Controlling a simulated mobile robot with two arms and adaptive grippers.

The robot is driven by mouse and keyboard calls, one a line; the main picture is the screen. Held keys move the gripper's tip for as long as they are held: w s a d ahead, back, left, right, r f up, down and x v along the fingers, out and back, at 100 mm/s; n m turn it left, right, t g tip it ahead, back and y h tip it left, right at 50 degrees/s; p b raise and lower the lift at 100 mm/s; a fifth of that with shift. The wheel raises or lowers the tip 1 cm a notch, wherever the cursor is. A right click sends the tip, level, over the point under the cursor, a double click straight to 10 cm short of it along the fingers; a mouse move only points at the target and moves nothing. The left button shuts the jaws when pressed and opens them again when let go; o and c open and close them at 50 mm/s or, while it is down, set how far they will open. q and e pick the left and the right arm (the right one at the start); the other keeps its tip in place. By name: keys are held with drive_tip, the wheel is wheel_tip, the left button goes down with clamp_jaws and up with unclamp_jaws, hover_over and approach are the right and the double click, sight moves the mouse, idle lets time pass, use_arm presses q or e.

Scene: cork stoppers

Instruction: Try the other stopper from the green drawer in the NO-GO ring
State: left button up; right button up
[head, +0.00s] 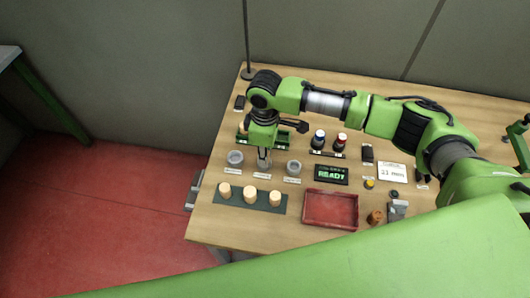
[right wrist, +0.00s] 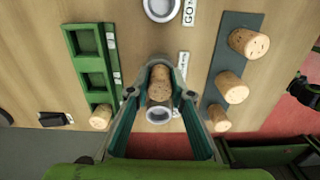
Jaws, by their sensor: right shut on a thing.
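My right gripper (head: 264,160) is shut on a cork stopper (right wrist: 160,84), its teal fingers on either side. The cork is over the middle grey ring (right wrist: 161,61); I cannot tell whether it has entered it. The right-hand ring (head: 294,167) is empty; its partly cut-off label in the right wrist view (right wrist: 188,12) seems to read NO-GO. The left ring (head: 235,157) is also empty. The green drawer (right wrist: 93,62) has two empty compartments and one cork (right wrist: 100,117) at its left end in the head view.
Three corks stand on a dark mat (head: 263,205) in front of the rings. A red tray (head: 330,209) lies to the right, below a READY display (head: 331,174). A loose brown cork (head: 375,217) is right of the tray.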

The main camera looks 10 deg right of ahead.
drive_tip(key=shift+f, duration=0.15)
drive_tip(key=o, duration=0.8)
wheel_tip(320, 180, up, 12)
drive_tip(key=shift+f, duration=0.1)
idle(1.0)
